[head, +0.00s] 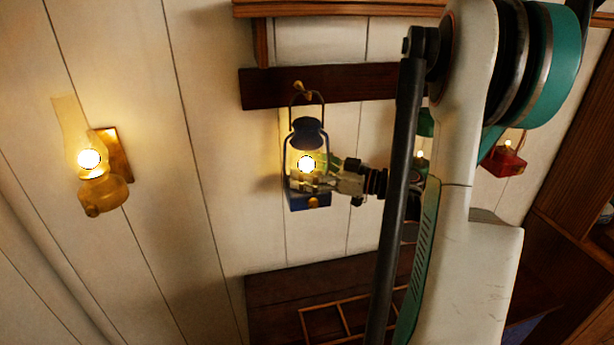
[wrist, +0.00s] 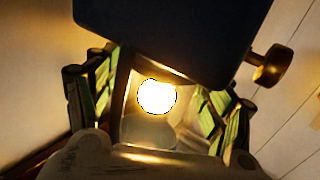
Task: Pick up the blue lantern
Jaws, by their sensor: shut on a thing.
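The blue lantern (head: 309,201) hangs by its wire handle from a peg on the dark wall rail, its lamp lit. My gripper (head: 310,180) reaches it from the right and is shut on its lower glass part, just above the blue base. In the wrist view, the lantern's dark blue base (wrist: 170,35) with a brass knob fills the top. The green-padded fingers of my gripper (wrist: 160,105) stand on both sides of the glowing glass. My arm hides part of the wall to the right of the lantern.
A lit brass wall lamp (head: 103,190) is on the wall at left. A red lantern (head: 503,161) hangs at right, and a green lantern (head: 426,123) is partly hidden behind my arm. The dark wooden rail (head: 265,88) runs behind the lantern; a divided wooden tray (head: 325,325) lies below.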

